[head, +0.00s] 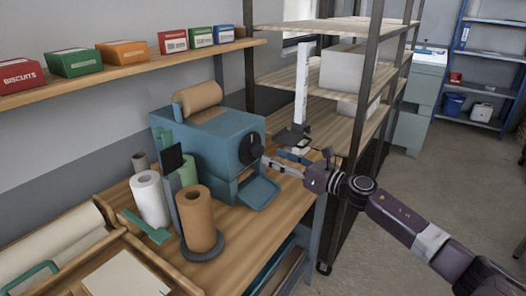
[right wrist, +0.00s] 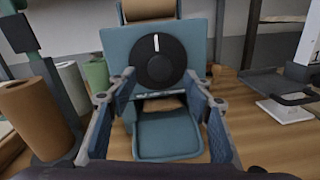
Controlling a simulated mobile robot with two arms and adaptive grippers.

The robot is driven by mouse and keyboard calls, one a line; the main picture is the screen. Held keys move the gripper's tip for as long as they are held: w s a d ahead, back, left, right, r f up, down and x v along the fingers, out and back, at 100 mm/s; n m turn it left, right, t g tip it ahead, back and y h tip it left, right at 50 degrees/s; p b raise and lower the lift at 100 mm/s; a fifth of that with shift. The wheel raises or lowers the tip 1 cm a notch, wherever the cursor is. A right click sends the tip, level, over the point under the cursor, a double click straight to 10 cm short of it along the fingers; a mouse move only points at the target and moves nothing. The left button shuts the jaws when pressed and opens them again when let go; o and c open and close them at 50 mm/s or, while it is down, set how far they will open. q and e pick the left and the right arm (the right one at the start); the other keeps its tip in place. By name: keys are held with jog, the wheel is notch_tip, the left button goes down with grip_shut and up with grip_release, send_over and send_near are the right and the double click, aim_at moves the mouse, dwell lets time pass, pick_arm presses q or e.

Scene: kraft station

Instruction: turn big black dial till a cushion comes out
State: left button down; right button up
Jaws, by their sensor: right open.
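The big black dial (right wrist: 161,62) is on the front of a blue machine (head: 205,138) on the wooden bench. The dial's white mark points straight up in the right wrist view. In the head view the dial (head: 250,148) is seen from the side. A kraft paper roll (head: 197,97) lies on top of the machine. A blue tray (right wrist: 167,133) sticks out below the dial, and something brown (right wrist: 163,104) shows in the slot above it. My right gripper (right wrist: 160,88) is open in front of the dial, apart from it, with nothing between its fingers. My left gripper is not in view.
A brown roll (head: 197,218) on a stand and a white roll (head: 149,197) stand left of the machine. A scale-like device (head: 295,135) stands to the right, near a metal-framed shelf (head: 318,83). Boxes (head: 123,52) line a wall shelf above.

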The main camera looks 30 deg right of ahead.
aim_at(261, 152)
jog(key=p+x, duration=0.1)
jog(key=x, duration=0.3)
jog(key=shift+a, duration=0.1)
jog(key=shift+w+a, duration=0.15)
jog(key=shift+w, duration=0.4)
jog(key=shift+w+a+f+p, duration=0.1)
jog(key=shift+w+f+p, duration=0.05)
jog(key=shift+w+p, duration=0.2)
jog(key=c, duration=1.2)
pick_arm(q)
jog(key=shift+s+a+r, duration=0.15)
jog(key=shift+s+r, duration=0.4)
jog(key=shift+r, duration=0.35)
pick_arm(e)
jog(key=shift+o, duration=0.2)
